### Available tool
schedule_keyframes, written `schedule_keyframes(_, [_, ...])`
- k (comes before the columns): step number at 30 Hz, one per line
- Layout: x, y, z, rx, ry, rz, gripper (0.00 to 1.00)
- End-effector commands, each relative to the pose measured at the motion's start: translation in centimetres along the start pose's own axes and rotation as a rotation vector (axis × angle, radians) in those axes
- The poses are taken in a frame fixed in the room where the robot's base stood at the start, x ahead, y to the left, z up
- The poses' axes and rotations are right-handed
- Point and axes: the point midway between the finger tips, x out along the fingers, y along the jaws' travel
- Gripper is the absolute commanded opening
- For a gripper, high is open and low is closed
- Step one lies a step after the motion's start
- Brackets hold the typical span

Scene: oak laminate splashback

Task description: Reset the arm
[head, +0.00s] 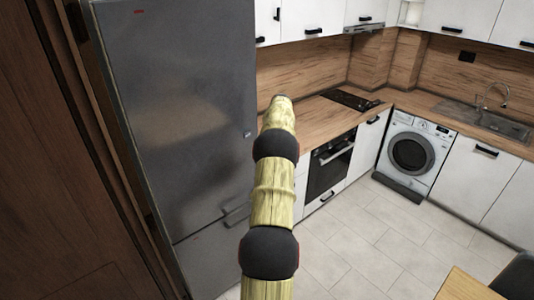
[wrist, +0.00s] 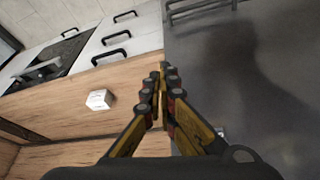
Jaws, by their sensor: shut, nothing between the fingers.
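My arm (head: 272,205), yellow with dark joints, rises through the middle of the head view in front of the fridge and counter. My gripper is hidden behind the arm's end there. In the wrist view my gripper (wrist: 160,78) shows its yellow and black fingers drawn together at the tips, with nothing held between them. It is in front of the boundary between the wood surface and the grey fridge.
The tall grey fridge (head: 185,110) stands close on the left of my arm. A black oven (head: 330,165) and a washing machine (head: 412,152) line the counter. A small white block (wrist: 99,99) shows against the wood. A table corner (head: 468,285) is at lower right; the tiled floor (head: 365,240) between is clear.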

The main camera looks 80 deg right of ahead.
Motion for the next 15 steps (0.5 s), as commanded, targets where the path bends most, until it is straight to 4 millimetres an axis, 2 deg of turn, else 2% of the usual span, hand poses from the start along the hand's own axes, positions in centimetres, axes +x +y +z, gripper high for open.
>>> schedule_keyframes(6, [-1.29, 0.06, 0.05, 0.0, -0.002, -0.001, 0.0])
schedule_keyframes(15, [-1.32, 0.08, 0.05, 0.02, -0.002, -0.001, 0.0])
